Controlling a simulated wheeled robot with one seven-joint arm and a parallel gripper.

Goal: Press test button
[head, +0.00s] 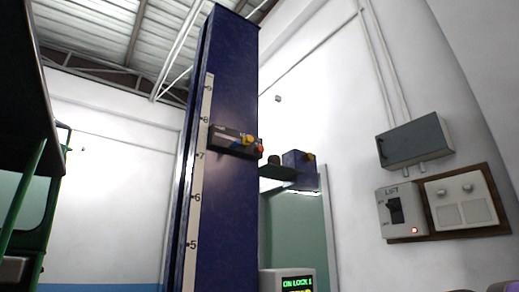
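I cannot tell which control is the test button. A dark control box (232,141) is mounted on the tall blue lift column (228,230). It has a yellow knob (248,140) and a small red button (260,149) at its right end. On the right wall, a grey LIFT switch box (397,224) has a black switch (395,211) and a lit red light (414,230). Beside it is a pale panel (461,214) with two round knobs. A screen (297,284) at the bottom reads "ON LOCK 1". My gripper is not in view.
A numbered white scale (199,180) runs up the column. A grey box (414,142) with conduits hangs above the switches. A green vehicle frame (25,195) fills the left edge.

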